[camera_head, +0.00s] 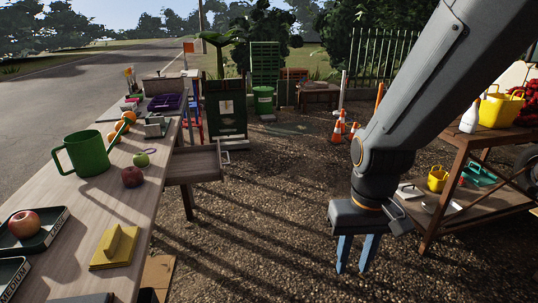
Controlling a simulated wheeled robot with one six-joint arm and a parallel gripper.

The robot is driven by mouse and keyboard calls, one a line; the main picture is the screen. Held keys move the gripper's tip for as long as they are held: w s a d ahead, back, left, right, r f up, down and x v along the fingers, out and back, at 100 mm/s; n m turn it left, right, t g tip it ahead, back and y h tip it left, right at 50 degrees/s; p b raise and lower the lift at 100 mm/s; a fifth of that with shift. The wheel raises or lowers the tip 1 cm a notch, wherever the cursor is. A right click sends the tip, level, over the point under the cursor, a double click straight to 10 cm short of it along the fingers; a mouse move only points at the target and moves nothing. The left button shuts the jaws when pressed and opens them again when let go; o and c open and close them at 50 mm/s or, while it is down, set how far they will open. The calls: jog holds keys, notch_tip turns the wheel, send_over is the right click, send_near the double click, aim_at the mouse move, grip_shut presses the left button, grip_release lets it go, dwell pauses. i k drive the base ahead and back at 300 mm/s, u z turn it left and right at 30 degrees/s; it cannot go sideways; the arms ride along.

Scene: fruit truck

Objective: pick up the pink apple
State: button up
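A pinkish-red apple with a yellowish patch (24,224) sits in a dark tray (52,232) at the left edge of the wooden counter. A darker red apple (132,176) lies farther back on the counter, beside a green apple (141,159). I cannot tell for sure which one is called pink; the one in the tray looks lighter. My gripper (356,268) hangs over the gravel to the right of the counter, well apart from the apples. Its two blue fingers point down and are spread apart with nothing between them.
A green mug (85,153), oranges (114,138) and a yellow block with a handle (115,246) stand on the counter. An open drawer (197,165) juts from its right side. A wooden shelf table (480,146) is at the right. Gravel between is clear.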

aim_at(24, 224)
jog(key=z, duration=0.85)
jog(key=i, duration=1.8)
jog(key=u, duration=3.85)
